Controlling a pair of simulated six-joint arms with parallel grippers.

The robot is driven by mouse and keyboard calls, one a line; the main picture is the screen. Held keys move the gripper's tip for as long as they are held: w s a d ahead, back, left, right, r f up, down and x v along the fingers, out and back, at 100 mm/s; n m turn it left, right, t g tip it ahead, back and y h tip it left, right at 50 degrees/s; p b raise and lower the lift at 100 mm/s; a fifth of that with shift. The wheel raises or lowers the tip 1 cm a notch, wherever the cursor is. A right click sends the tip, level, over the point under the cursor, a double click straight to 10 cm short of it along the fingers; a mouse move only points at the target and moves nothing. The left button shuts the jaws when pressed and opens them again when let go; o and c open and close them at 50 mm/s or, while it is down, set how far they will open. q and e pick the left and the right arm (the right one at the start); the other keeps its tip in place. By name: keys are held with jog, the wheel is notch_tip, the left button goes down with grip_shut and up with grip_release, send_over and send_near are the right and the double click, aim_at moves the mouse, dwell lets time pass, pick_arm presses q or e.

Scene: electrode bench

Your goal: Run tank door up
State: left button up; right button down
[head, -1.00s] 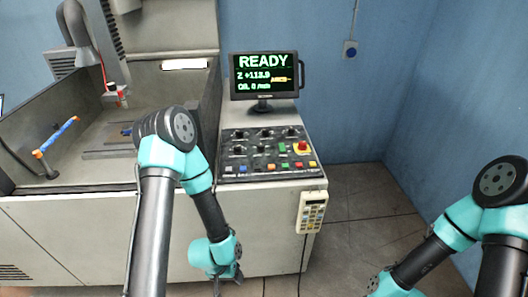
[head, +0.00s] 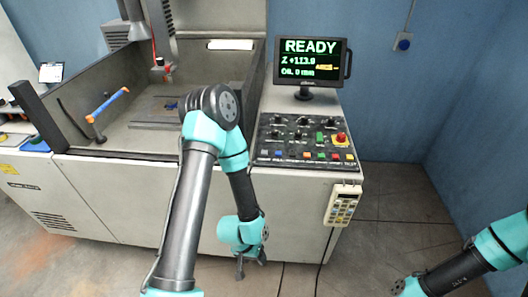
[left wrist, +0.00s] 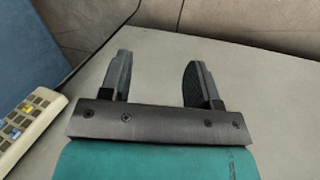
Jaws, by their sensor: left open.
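The machine's tank (head: 215,72) stands open to view at the left, with a low dark sill (head: 125,153) along its front. I see no raised door panel above the sill. The control panel (head: 308,140) right of the tank carries several knobs, coloured buttons and a red stop knob (head: 341,138). The monitor (head: 312,62) reads READY. My left gripper (head: 251,275) hangs low before the white cabinet front, below the panel. In the left wrist view, its fingers (left wrist: 157,75) are apart and empty. My right arm shows at the lower right, its gripper outside the picture.
A keypad pendant (head: 343,205) hangs on the cabinet's right side; it also shows in the left wrist view (left wrist: 28,120). A blue bar with orange ends (head: 107,104) and the machine head (head: 159,68) are at the tank. Floor (head: 400,210) right of the cabinet is clear.

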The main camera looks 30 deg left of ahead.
pick_arm(q)
grip_shut()
dwell(0.4)
dwell(1.2)
